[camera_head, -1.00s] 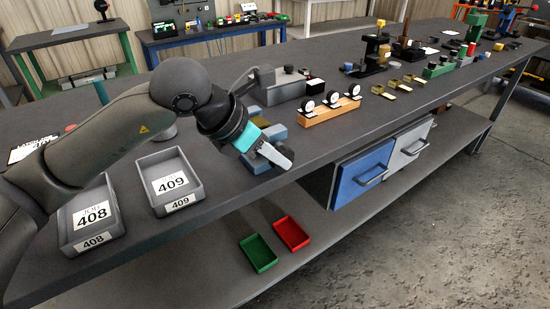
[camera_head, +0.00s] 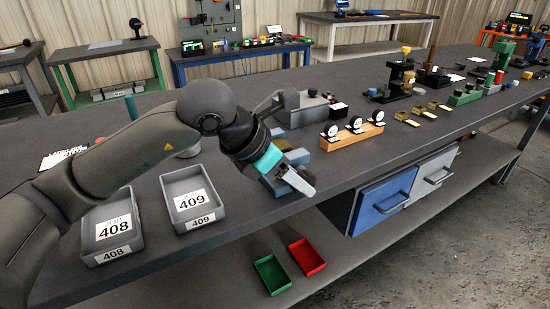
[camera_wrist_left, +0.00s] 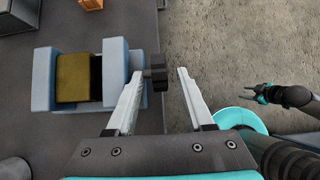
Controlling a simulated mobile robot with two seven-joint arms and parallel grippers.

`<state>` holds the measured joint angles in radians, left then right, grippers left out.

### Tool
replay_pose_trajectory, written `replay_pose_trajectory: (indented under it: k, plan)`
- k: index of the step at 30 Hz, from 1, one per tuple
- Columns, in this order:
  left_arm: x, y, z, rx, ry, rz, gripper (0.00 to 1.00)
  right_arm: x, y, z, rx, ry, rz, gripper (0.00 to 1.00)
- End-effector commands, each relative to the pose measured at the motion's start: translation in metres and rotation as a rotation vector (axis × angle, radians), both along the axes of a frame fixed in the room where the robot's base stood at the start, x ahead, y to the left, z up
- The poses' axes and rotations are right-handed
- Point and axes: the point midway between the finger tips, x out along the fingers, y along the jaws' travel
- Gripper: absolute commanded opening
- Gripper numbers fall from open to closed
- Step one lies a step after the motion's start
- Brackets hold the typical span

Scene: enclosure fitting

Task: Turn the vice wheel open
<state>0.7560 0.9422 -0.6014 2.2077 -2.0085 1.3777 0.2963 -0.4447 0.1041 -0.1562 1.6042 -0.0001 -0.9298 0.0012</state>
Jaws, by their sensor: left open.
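The vice is blue-grey and shows in the left wrist view (camera_wrist_left: 116,78) with a brass-coloured block (camera_wrist_left: 76,77) between its jaws. Its dark wheel (camera_wrist_left: 157,73) sticks out on the right side, past the bench edge. My left gripper (camera_wrist_left: 162,76) is open, with the wheel between its fingertips, nearer the left finger. I cannot tell whether either finger touches it. In the head view the vice (camera_head: 298,157) is partly hidden behind my left gripper (camera_head: 304,184). My right gripper (camera_wrist_left: 254,94) is small at the right of the wrist view, away from the vice; its jaw state is unclear.
Grey bins 408 (camera_head: 92,215) and 409 (camera_head: 167,187) stand left on the bench. A wooden block with dials (camera_head: 340,141) and a grey fixture (camera_head: 310,112) stand behind the vice. Blue (camera_head: 363,208) and grey drawers hang below. Green and red trays lie on the lower shelf.

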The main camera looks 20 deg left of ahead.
Motion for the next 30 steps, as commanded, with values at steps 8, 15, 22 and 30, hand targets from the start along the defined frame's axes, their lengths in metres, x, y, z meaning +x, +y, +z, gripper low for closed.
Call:
replay_pose_trajectory:
  k: [8,15,22,30]
  plan:
    - [-0.021,0.018,0.036,0.004,-0.002,0.002,0.53,-0.011,-0.011,-0.022,-0.015,0.010,0.004,0.50]
    - [-0.047,0.038,0.076,0.006,0.000,0.004,0.53,-0.024,-0.022,-0.039,-0.026,0.011,0.006,0.50]
    - [-0.066,0.052,0.103,0.004,0.000,0.003,0.53,-0.031,-0.027,-0.048,-0.031,0.010,0.005,0.50]
    - [-0.073,0.057,0.114,0.001,0.002,0.000,0.53,-0.033,-0.029,-0.051,-0.033,0.010,0.006,0.50]
